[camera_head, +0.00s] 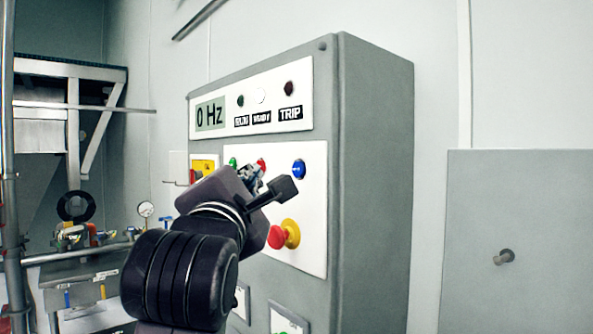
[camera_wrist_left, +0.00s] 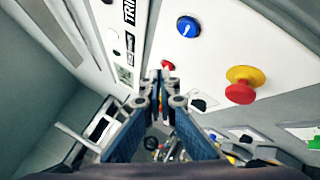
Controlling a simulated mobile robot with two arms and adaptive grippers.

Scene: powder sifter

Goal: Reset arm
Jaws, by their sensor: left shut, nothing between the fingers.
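My left arm reaches up from the bottom of the head view. Its gripper (camera_head: 256,176) is in front of the control panel, close to the red button (camera_head: 260,164). In the left wrist view the fingers of the gripper (camera_wrist_left: 160,76) are together and empty, and the red button (camera_wrist_left: 168,65) shows just beyond their tips. I cannot tell whether they touch it. The grey control cabinet (camera_head: 375,180) has a display reading 0 Hz (camera_head: 210,114). My right gripper is not in view.
A blue knob (camera_head: 299,169) and a red emergency stop on a yellow base (camera_head: 284,234) stick out of the panel. A green button (camera_head: 233,163) is at left. A pressure gauge (camera_head: 146,209) and pipework stand at far left. A grey panel (camera_head: 530,240) is at right.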

